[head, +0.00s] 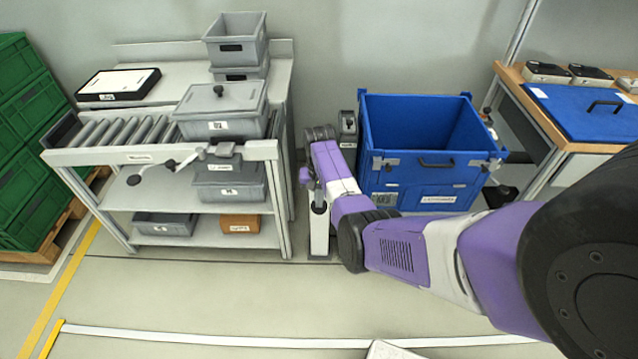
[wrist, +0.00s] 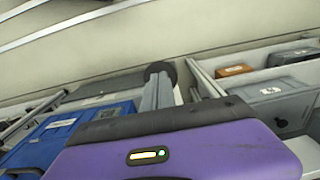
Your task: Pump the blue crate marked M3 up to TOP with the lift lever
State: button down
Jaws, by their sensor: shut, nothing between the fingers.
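The blue crate (head: 420,180) stands open and upright right of centre, with a white label too small to read. Part of it shows at the left of the wrist view (wrist: 52,130). A narrow pale post (head: 319,235) stands left of it, with what looks like the lift lever's dark grip (head: 319,204) above. A grey bar with a black end (wrist: 158,70), probably the lever, shows in the wrist view. My gripper (head: 312,182) is shut and empty, close by the lever; my own arm partly hides it, and I cannot tell whether they touch.
A grey roller rack (head: 150,155) with grey bins stands left of the post. Green crates (head: 25,150) are stacked at far left. A wooden-edged bench (head: 555,135) with a blue board (head: 590,112) stands right. The foreground floor is largely clear.

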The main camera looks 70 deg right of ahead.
jog(key=shift+a+f+b, duration=0.1)
jog(key=shift+f+b, duration=0.5)
jog(key=shift+f, duration=0.45)
jog(key=shift+f+b, duration=0.7)
jog(key=shift+f, duration=0.05)
jog(key=shift+f, duration=0.2)
jog(key=r+p, duration=0.5)
jog(key=r, duration=0.2)
jog(key=d+r+p, duration=0.1)
jog(key=r+p, duration=0.2)
jog(key=r, duration=0.1)
jog(key=shift+w+d+p, duration=0.1)
jog(key=shift+w+p, duration=0.1)
jog(key=shift+p, duration=0.1)
jog(key=shift+f, duration=0.15)
